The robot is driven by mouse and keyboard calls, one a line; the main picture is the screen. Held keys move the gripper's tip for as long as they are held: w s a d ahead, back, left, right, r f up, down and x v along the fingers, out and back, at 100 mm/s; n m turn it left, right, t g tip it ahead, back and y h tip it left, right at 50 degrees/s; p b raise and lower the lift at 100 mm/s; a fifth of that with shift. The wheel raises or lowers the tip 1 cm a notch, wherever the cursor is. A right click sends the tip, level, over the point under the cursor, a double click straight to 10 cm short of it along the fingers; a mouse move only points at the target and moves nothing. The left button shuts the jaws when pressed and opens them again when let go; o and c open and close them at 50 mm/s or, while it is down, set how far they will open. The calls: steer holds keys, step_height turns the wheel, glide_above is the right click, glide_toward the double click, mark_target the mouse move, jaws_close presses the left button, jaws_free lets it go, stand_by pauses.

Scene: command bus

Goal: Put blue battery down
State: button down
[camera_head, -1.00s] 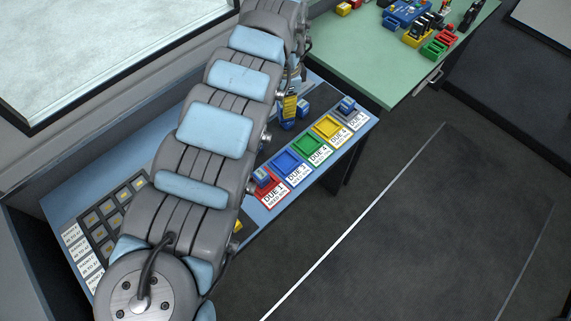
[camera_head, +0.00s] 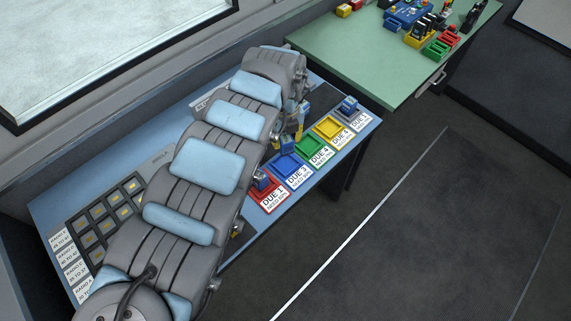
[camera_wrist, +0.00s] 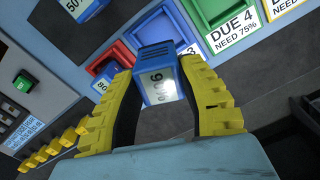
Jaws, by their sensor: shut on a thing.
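A blue battery (camera_wrist: 156,62) with a pale percent label is pinched between the yellow fingers of my gripper (camera_wrist: 158,72) in the wrist view. In the head view the held battery (camera_head: 287,144) shows at the upper edge of the blue tray (camera_head: 284,168), partly beside my arm. My gripper (camera_head: 297,136) is partly hidden there. In the wrist view the blue tray (camera_wrist: 181,18) lies behind the battery; I cannot tell whether they touch. The red tray (camera_head: 266,197) holds another blue battery (camera_head: 261,180).
The green tray (camera_head: 310,148) and yellow tray (camera_head: 328,127) look empty. A battery (camera_head: 348,104) stands in the tray at the far end of the row. Another blue battery (camera_wrist: 80,8) is close by at top left in the wrist view. A green table (camera_head: 375,70) stands beyond the console.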

mark_target(286, 137)
steer(key=shift+f+p, duration=0.55)
steer(key=shift+f, duration=3.45)
steer(key=shift+f, duration=0.2)
steer(key=c, duration=0.7)
jaws_free()
steer(key=shift+w+a+r, duration=0.1)
steer(key=shift+w+r, duration=0.05)
steer(key=shift+r, duration=0.45)
step_height(286, 137, up, 9)
steer(key=shift+f+b, duration=0.1)
steer(key=shift+b, duration=0.4)
steer(key=shift+r+p, duration=0.3)
steer(key=shift+r, duration=0.9)
steer(key=shift+d, duration=0.2)
